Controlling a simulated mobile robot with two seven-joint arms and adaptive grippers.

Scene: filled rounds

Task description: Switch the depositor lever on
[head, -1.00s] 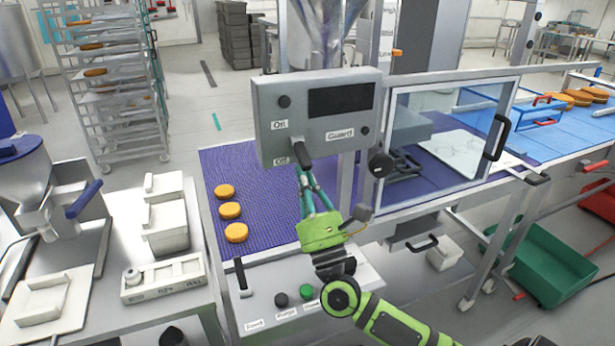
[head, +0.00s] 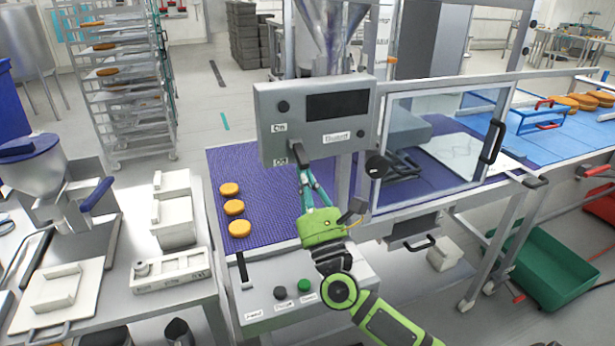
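The grey control box (head: 270,112) stands at the near side of the purple belt, with a dark screen, an "On" label and a lower "Off" label. The black depositor lever (head: 298,151) is on its front and slants down, its end beside the "Off" label. My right gripper (head: 304,174), green with teal fingers, reaches up from below. Its fingertips are at the lever's lower end, where the lever and box edge partly cover them. Whether they touch or clasp the lever I cannot tell. My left gripper is not in view.
A clear guard door (head: 437,140) with a black handle stands right of the box. A black round knob (head: 377,166) sticks out between them. Below is a panel (head: 262,300) with buttons. Several orange rounds (head: 234,207) lie on the purple belt (head: 222,165).

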